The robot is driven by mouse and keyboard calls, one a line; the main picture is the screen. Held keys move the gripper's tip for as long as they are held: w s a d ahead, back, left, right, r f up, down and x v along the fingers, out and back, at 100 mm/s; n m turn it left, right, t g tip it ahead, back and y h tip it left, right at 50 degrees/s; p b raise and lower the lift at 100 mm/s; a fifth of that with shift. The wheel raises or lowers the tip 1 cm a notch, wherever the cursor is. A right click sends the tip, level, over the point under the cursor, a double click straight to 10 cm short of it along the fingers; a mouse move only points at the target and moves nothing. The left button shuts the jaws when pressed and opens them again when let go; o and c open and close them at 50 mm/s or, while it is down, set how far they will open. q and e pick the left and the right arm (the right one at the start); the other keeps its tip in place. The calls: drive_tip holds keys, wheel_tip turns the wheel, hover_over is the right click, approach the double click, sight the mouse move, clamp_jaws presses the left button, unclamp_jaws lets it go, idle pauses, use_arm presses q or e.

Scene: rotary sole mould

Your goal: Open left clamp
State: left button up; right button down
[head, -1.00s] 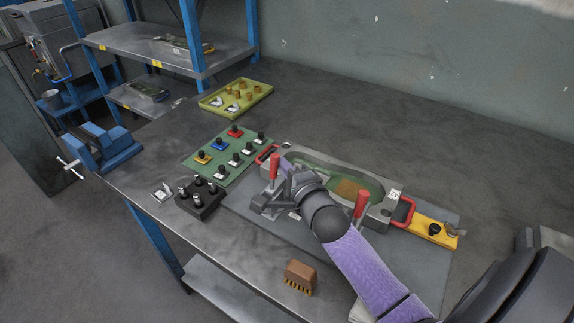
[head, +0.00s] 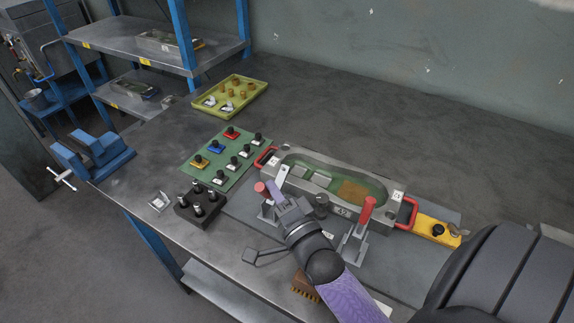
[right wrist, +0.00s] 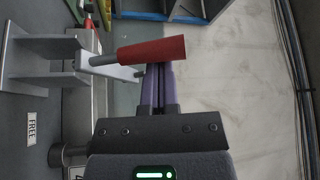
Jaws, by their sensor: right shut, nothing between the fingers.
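The left clamp's red handle (head: 261,188) leans toward the near side in the head view, and its pale metal arm (head: 283,178) stands raised at the mould's edge. In the right wrist view the red handle (right wrist: 152,50) lies across the picture. My right gripper (head: 272,187) is shut and empty, its purple fingers (right wrist: 157,88) right at the handle; I cannot tell whether they touch it. The right clamp's red handle (head: 367,209) stands upright. The grey mould (head: 341,211) lies behind both clamps, with a green cavity. My left gripper is not in view.
A green board (head: 206,173) with several coloured knobs, a black block (head: 183,212) with pegs and a yellow tray (head: 246,84) stand left of the mould. A brush (head: 303,287) lies near the front, partly behind my arm. The bench behind the mould is clear.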

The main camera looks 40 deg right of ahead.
drive_tip(key=shift+s+a+f+p, duration=0.3)
drive_tip(key=shift+a, duration=0.3)
drive_tip(key=shift+a+f, duration=0.1)
idle(0.3)
wheel_tip(320, 180, up, 10)
drive_tip(key=p, duration=0.4)
idle(0.4)
